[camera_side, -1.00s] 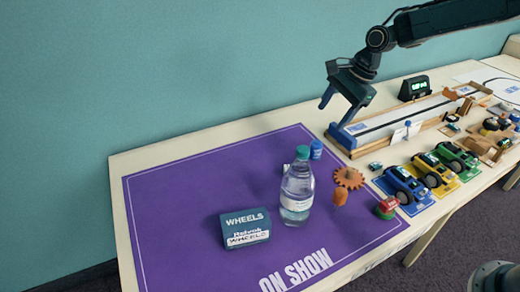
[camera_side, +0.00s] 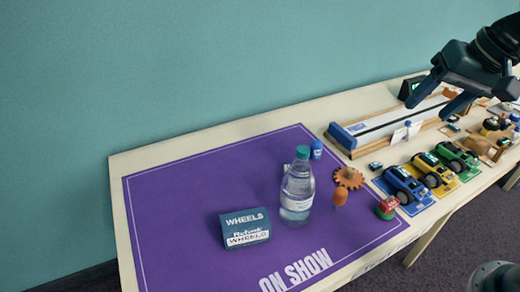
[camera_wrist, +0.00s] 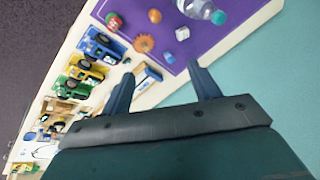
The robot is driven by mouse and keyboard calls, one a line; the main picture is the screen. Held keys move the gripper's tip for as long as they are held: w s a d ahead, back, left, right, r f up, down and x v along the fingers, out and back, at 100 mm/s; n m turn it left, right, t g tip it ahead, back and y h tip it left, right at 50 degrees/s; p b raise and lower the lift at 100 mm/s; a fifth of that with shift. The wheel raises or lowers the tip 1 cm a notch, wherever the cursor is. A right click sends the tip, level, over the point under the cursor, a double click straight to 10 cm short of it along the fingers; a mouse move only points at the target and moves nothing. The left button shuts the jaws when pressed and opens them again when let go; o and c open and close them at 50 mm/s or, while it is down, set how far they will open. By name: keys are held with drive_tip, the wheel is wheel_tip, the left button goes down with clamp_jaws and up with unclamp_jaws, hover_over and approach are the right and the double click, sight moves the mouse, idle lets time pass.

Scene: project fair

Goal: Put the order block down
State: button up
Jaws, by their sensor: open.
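No object in view is plainly marked as the order block, and I cannot tell which one it is. My gripper (camera_side: 428,109) is open and empty, raised above the wooden track at the right; its two fingers also show in the wrist view (camera_wrist: 160,72). A small blue piece (camera_side: 316,149) stands at the purple mat's (camera_side: 190,190) far right corner, and shows in the wrist view (camera_wrist: 168,57). A small white piece (camera_wrist: 182,33) is near it, mostly hidden behind the bottle in the side view. Both are apart from my gripper.
A water bottle (camera_side: 297,190) stands upright on the mat, right of a WHEELS box (camera_side: 245,229). An orange gear (camera_side: 348,178) and a red-green piece (camera_side: 387,207) are at the right. Blue (camera_side: 402,184), yellow and green cars sit beside the track (camera_side: 385,125). The mat's left is clear.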

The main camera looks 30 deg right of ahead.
drive_tip(key=s+d+f+n+h, duration=0.1)
drive_tip(key=s+n, duration=0.4)
drive_tip(key=s, duration=0.7)
drive_tip(key=shift+s+d+f+n+t, duration=0.15)
drive_tip(key=shift+d+f+n+t, duration=0.2)
drive_tip(key=shift+n+t, duration=0.05)
